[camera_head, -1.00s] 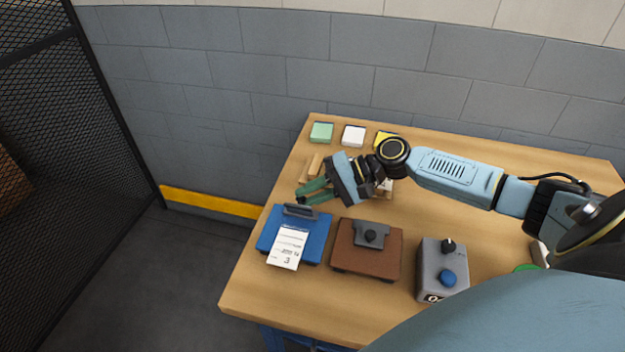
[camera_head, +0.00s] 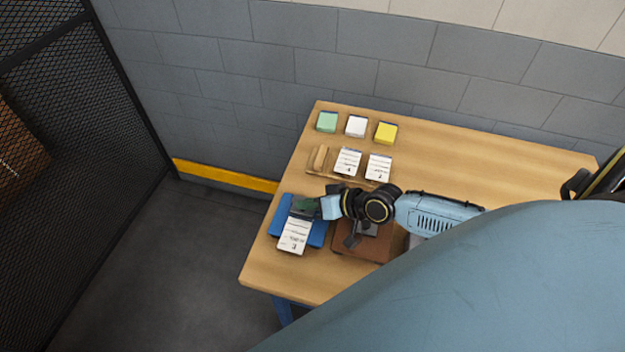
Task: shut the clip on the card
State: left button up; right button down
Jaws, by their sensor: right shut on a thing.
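A white card (camera_head: 295,236) with printed lines lies on the blue clip base (camera_head: 319,236) at the table's left front. Its lower end hangs past the base's front edge. My left gripper is not in view.
A brown block (camera_head: 383,248) with a dark fitting stands just right of the base, partly under my right arm. Behind are a wooden rack (camera_head: 334,174) with cards and green (camera_head: 327,122), white (camera_head: 356,126) and yellow (camera_head: 386,133) pads.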

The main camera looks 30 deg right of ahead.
jog(key=shift+s+a+f+n+t+h+p, duration=0.25)
jog(key=shift+a+n+t+h+p, duration=0.25)
jog(key=shift+p, duration=0.45)
jog(key=shift+s+f+n+t+h+p, duration=0.15)
jog(key=shift+f+n+t+h+p, duration=0.2)
jog(key=shift+n+p, duration=0.25)
jog(key=c, duration=1.5)
grip_release()
jog(key=shift+c, duration=0.2)
jog(key=shift+s, duration=0.1)
jog(key=v, duration=1.3)
jog(key=shift+s, duration=0.15)
jog(key=shift+s, duration=0.1)
